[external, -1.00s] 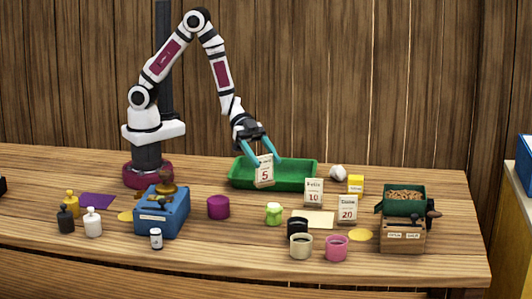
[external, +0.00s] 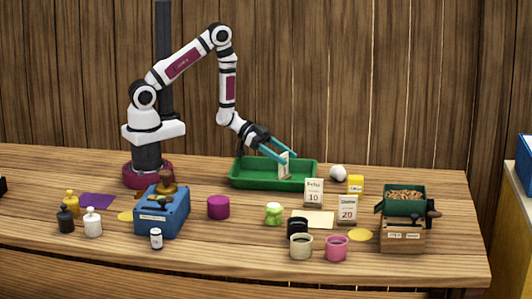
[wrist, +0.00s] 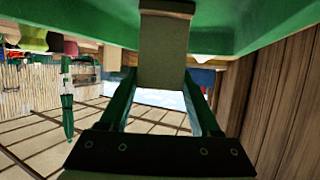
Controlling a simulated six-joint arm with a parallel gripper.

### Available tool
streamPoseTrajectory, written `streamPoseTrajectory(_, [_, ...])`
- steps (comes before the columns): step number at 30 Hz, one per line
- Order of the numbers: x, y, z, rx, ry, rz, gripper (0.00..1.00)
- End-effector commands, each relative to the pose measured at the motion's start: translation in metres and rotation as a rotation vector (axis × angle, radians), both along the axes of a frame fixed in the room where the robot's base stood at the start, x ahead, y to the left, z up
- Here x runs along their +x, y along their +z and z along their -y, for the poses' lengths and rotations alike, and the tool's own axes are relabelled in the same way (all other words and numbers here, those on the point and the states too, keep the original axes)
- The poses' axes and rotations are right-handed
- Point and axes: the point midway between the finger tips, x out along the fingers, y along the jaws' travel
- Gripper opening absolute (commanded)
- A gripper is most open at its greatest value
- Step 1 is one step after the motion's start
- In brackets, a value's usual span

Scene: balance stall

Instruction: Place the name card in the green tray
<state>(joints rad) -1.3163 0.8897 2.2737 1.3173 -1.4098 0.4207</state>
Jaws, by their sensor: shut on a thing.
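The green tray (external: 250,181) stands at the back of the table, right of my base. My gripper (external: 285,158) is over the tray with its teal fingers shut on a name card (external: 284,167). The card is held upright, seen nearly edge-on, and its lower end appears inside the tray's outline. I cannot tell whether it touches the tray floor. In the wrist view the card (wrist: 163,50) sits between the fingers as a plain beige panel, with the green tray (wrist: 240,28) close beyond it. The card's printed face is hidden.
Two other cards, marked 10 (external: 314,193) and 20 (external: 347,209), stand in front of the tray. A white round object (external: 338,172) and a yellow box (external: 355,184) are near its right end. A blue box (external: 162,215) and a magenta cylinder (external: 218,207) stand to the front left.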

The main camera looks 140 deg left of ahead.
Motion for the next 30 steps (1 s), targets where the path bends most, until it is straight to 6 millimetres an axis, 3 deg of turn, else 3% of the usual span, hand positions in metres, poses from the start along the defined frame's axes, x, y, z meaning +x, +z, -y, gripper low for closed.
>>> streamPoseTrajectory(7, [0.000, -0.002, 0.000, -0.001, -0.001, 0.001, 0.00])
streamPoseTrajectory(8, [0.000, -0.002, 0.000, 0.000, -0.001, 0.000, 0.67])
streamPoseTrajectory(12, [0.000, -0.002, 0.000, 0.000, -0.001, 0.000, 0.93])
streamPoseTrajectory(23, [-0.003, 0.002, 0.001, 0.000, 0.000, -0.001, 0.94])
streamPoseTrajectory(30, [-0.051, 0.024, 0.019, 0.000, 0.006, 0.000, 0.94])
